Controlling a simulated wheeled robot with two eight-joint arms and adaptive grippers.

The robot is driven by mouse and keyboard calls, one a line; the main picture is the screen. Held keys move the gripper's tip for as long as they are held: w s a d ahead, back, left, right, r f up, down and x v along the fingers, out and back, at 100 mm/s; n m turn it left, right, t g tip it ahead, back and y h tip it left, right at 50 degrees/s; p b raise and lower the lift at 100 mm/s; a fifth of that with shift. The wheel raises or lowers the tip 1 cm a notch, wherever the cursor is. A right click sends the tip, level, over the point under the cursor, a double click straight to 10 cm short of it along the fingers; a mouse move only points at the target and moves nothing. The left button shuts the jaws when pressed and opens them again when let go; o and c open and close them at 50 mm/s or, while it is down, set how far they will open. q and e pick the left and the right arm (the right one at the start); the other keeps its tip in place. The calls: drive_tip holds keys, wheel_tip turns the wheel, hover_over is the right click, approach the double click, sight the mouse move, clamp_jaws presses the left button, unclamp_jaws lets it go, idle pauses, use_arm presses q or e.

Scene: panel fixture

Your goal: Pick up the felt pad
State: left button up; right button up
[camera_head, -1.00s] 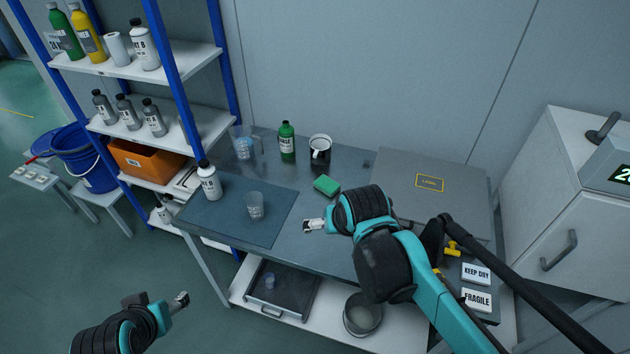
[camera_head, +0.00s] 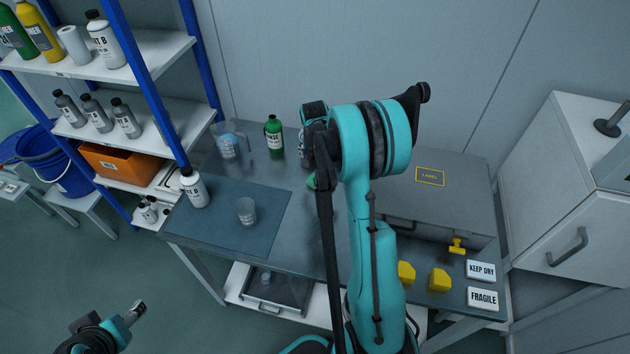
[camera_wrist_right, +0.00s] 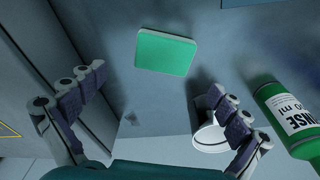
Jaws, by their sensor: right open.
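The felt pad, a green rounded rectangle (camera_wrist_right: 165,52), lies flat on the grey table in the right wrist view, beyond and between my fingertips. In the head view only a small green edge of the pad (camera_head: 312,181) shows, the rest hidden by my right arm. My right gripper (camera_wrist_right: 155,82) is open with nothing between its fingers, above the table and apart from the pad. In the head view my right forearm covers its fingers. My left gripper (camera_head: 136,313) is low at the left, away from the table; its jaws are too small to judge.
A grey case (camera_head: 405,203) lies on the table's right. A clear cup (camera_head: 246,211) and white bottle (camera_head: 194,187) stand on the blue mat (camera_head: 225,230).

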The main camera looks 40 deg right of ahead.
sight(321, 181)
drive_tip(key=f, duration=0.2)
drive_tip(key=f+b, duration=0.1)
drive_tip(key=f, duration=0.1)
drive_tip(key=f+b, duration=0.1)
drive_tip(key=f, duration=0.2)
drive_tip(key=shift+w+d, duration=0.15)
drive_tip(key=shift+w, duration=0.2)
drive_tip(key=shift+r, duration=0.1)
drive_tip(key=c, duration=1.1)
drive_tip(key=shift+o, duration=0.2)
wheel_tip(321, 181, up, 10)
drive_tip(key=p, duration=0.2)
drive_tip(key=shift+p, duration=0.4)
